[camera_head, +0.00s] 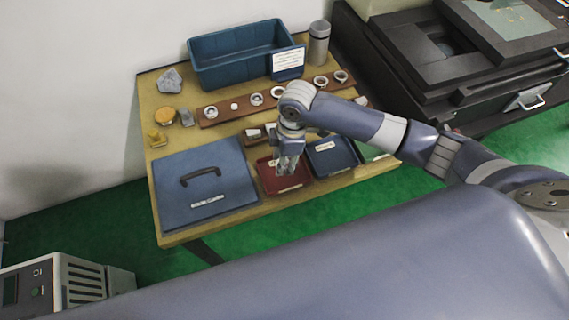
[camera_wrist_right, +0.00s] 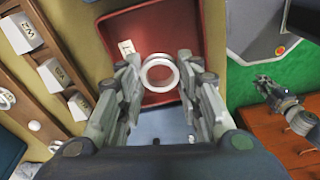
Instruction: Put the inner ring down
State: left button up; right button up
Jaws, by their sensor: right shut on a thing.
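A pale metal ring (camera_wrist_right: 160,72) is held between the fingertips of my right gripper (camera_wrist_right: 158,76), seen in the right wrist view. The gripper (camera_head: 288,172) is shut on it above the red tray (camera_wrist_right: 160,12). The red tray (camera_head: 272,183) also shows on the table in the head view, partly behind the gripper. I cannot make out the held ring there. Whether the ring touches the tray is unclear. Another gripper, apparently my left one (camera_wrist_right: 265,86), shows at the right of the wrist view, away from the tray; its jaws are too small to judge.
A dark blue tray (camera_head: 338,171) is right of the red one, and a lidded blue box (camera_head: 230,172) is left. Behind, a wooden rack (camera_head: 222,111) holds several rings. A large blue bin (camera_head: 237,68) and a grey canister (camera_head: 318,48) stand at the back.

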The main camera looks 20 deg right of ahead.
jog(key=shift+f, duration=1.7)
jog(key=shift+f, duration=0.1)
jog(key=o, duration=1.2)
jog(key=shift+c, duration=0.2)
notch_tip(320, 180, up, 12)
jog(key=d, duration=0.1)
jog(key=shift+s+d, duration=0.15)
jog(key=shift+d, duration=0.1)
